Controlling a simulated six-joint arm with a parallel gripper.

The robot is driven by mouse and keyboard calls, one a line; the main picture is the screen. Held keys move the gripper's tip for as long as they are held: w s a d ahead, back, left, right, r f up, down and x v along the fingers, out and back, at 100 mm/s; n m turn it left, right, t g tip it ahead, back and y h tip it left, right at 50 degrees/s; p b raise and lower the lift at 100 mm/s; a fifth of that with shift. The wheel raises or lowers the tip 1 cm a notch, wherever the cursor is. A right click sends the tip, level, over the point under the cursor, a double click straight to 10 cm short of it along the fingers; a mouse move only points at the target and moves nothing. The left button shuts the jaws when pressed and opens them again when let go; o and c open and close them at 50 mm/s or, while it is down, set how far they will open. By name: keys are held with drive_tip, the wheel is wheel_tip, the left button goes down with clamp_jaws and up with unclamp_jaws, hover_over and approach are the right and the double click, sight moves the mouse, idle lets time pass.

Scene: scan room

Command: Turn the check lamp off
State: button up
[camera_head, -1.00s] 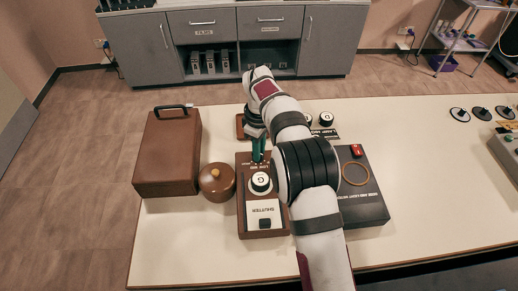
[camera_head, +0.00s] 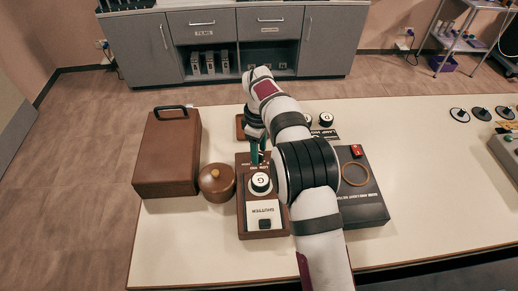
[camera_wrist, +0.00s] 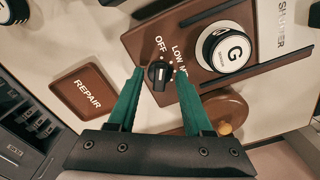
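A small black rotary knob (camera_wrist: 160,76) sits on the brown box (camera_wrist: 243,80), beside the printed words OFF and LOW and a third, partly hidden word. Its pointer position is too small to tell surely. In the wrist view the two green fingers of my gripper (camera_wrist: 160,73) stand apart on either side of the knob, with small gaps showing. In the head view my gripper (camera_head: 258,160) points down at the far end of the brown box (camera_head: 243,225), hiding the knob. A white-ringed dial marked G (camera_head: 260,183) is just nearer. No lamp is clearly identifiable as the check lamp.
A round brown lidded pot (camera_head: 217,181) and a brown case (camera_head: 167,155) stand left of the box. A dark box with a red switch (camera_head: 357,151) is right, partly behind my arm. A REPAIR plate (camera_wrist: 87,92) lies beyond.

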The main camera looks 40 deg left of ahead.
wheel_tip(320, 180, up, 16)
idle(0.5)
drive_tip(key=shift+f, duration=0.15)
